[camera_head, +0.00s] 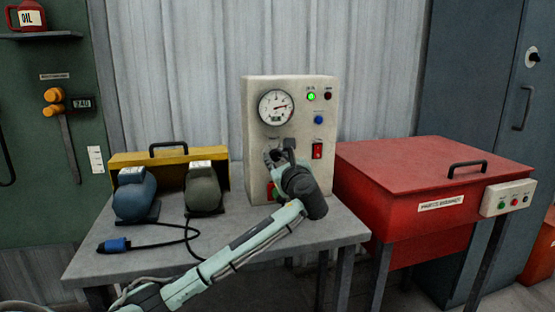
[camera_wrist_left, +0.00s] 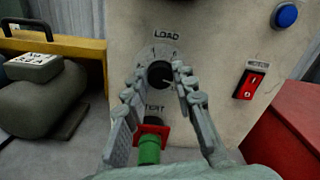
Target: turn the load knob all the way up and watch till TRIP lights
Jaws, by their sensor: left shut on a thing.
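The pale test box (camera_head: 255,165) stands upright on a grey bench. Its black load knob (camera_wrist_left: 159,74), under the word LOAD, sits between the fingers of my left gripper (camera_head: 279,156), which is shut on it; the gripper also shows in the left wrist view (camera_wrist_left: 160,80). In the head view my gripper mostly hides the knob. The dial gauge (camera_head: 276,107) has its needle toward the right side. A green lamp (camera_head: 311,97) is lit; the dark red lamp (camera_head: 328,96) beside it looks unlit. Their labels are too small to read. My right gripper is out of view.
A green plug (camera_wrist_left: 149,150) sits in a red socket below the knob. A blue button (camera_head: 318,118) and red switch (camera_head: 317,150) are on the panel's right. Two motors (camera_head: 134,195) (camera_head: 203,190) and a cable stand left. A red cabinet (camera_head: 400,180) is close on the right.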

